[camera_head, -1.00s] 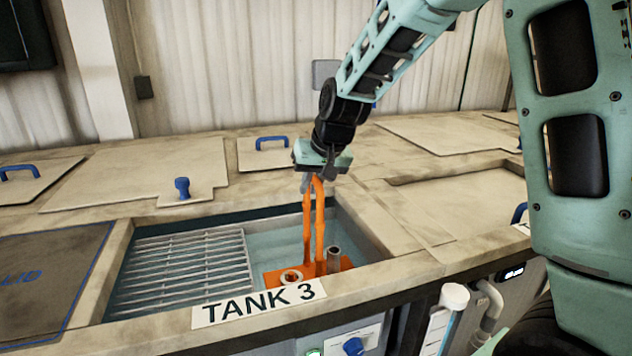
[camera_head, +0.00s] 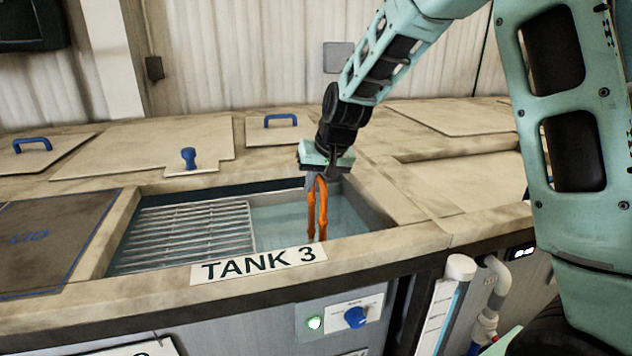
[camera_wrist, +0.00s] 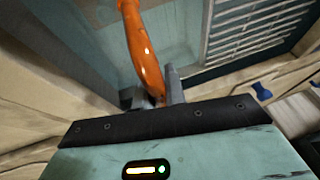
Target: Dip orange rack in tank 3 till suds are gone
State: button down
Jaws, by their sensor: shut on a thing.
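My gripper (camera_head: 317,184) is shut on the top of the orange rack's handle (camera_head: 318,212), over the right part of tank 3. The handle stands upright and runs down into the tank (camera_head: 372,222). The rack's base is hidden behind the front rim and the tank label (camera_head: 258,264). In the wrist view the gripper fingers (camera_wrist: 155,92) close around the orange handle (camera_wrist: 143,50), with bluish liquid beyond. I cannot make out any suds.
A metal slatted grate (camera_head: 190,235) fills the left part of the tank. A dark lid (camera_head: 45,240) covers the bay to the left. A small lid with a blue handle (camera_head: 280,119) lies behind.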

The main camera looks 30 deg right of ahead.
jog(key=shift+r, duration=0.1)
dwell(2.1)
